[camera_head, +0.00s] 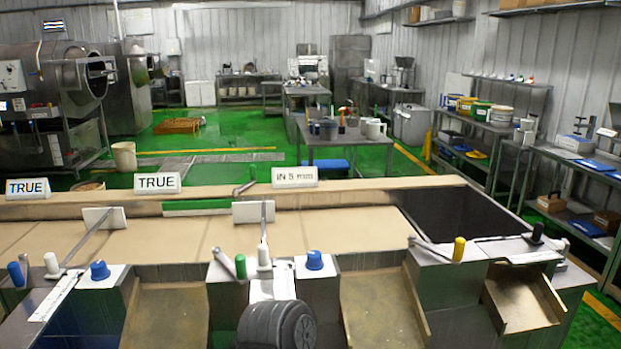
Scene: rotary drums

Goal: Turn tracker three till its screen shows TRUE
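Three white screen signs stand along the back edge of the long bench. The left screen (27,188) reads TRUE and the middle screen (158,183) reads TRUE. The right screen (295,177), third from the left, reads something like "IN 5 mins"; its small letters are blurred. No number labels are legible on the signs. A green-topped crank handle (246,183) stands just left of the right screen.
The bench front (160,277) carries blue knobs (100,270), (314,260), white-tipped levers (263,256), a green-tipped lever (240,266) and a yellow-tipped lever (459,249). A dark open bin (450,212) is at right. Tan chutes (380,305) slope at the front.

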